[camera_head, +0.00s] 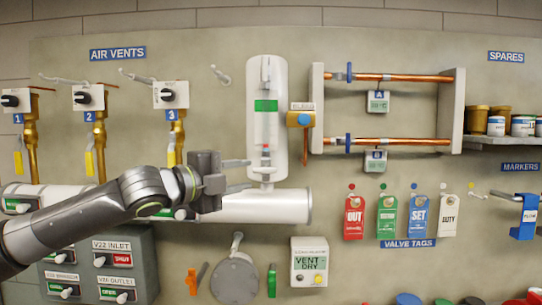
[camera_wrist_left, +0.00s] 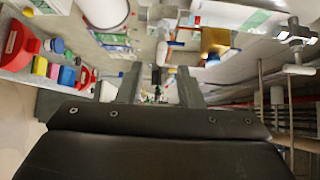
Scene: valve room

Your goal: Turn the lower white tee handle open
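Another white tee-shaped handle (camera_head: 222,75) is higher up, left of the upright white sight glass (camera_head: 280,130). My left gripper (camera_head: 236,175) is in front of the wall between these two heights, its fingers apart and pointing right. It touches neither handle. In the left wrist view the gripper (camera_wrist_left: 160,88) is open with nothing between its fingers. Pale tee-shaped handles (camera_wrist_left: 296,34) show there at upper right; I cannot tell which they are. My right gripper is out of view.
A thick white horizontal pipe (camera_head: 265,207) runs behind my left gripper. A grey switch panel (camera_head: 140,255) is below my arm. A vent-dry box (camera_head: 309,262) is right of the round plate. Valve tags (camera_head: 388,215) hang at right.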

